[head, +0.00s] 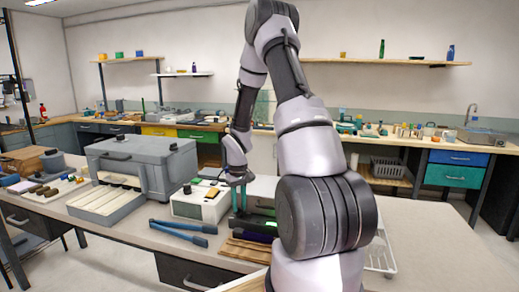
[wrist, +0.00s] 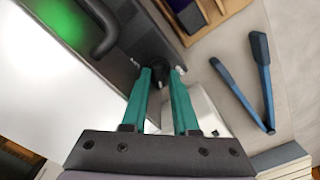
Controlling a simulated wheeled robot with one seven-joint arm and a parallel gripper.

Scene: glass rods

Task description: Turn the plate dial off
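My gripper (wrist: 162,75) has two teal fingers that stand apart at the end of a dark plate; it also shows in the head view (head: 239,196). A small black knob (wrist: 160,77), apparently the plate dial, lies at the fingertips on the edge of a dark device (wrist: 120,50). Whether the fingers press on the knob, I cannot tell. The dark device carries a black handle and glows green at the upper left of the wrist view. In the head view, the device (head: 258,224) is partly hidden by my arm.
Blue tongs (head: 180,232) lie on the table left of the device; they also show in the wrist view (wrist: 250,85). A white box (head: 200,203) stands close by, with a large grey case (head: 143,165) further left. A wooden board (head: 247,250) lies in front.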

